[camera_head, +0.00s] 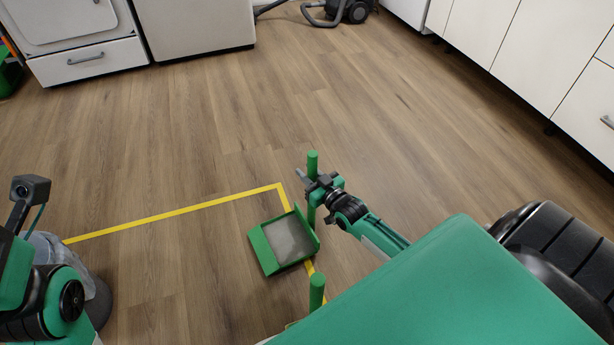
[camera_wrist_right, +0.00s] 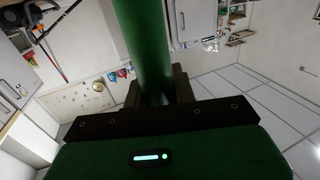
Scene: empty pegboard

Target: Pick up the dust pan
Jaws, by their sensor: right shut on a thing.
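The dust pan (camera_head: 262,250) is a green pan with a grey inside, over the yellow line on the wood floor in the head view. Its upright green handle (camera_head: 312,162) rises at the pan's right side. My right gripper (camera_head: 311,186) is shut around the handle, below its top end. In the right wrist view the green handle (camera_wrist_right: 146,40) stands between the gripper fingers (camera_wrist_right: 158,92). I cannot tell whether the pan touches the floor. My left arm shows at the left edge of the head view, but its fingers do not show.
A yellow line (camera_head: 170,213) marks a corner on the floor. Another green post (camera_head: 317,290) stands nearer, partly hidden by my body. White cabinets (camera_head: 555,60) line the right, a white stove (camera_head: 85,60) stands back left, and a vacuum cleaner (camera_head: 355,10) is at the back. The middle floor is clear.

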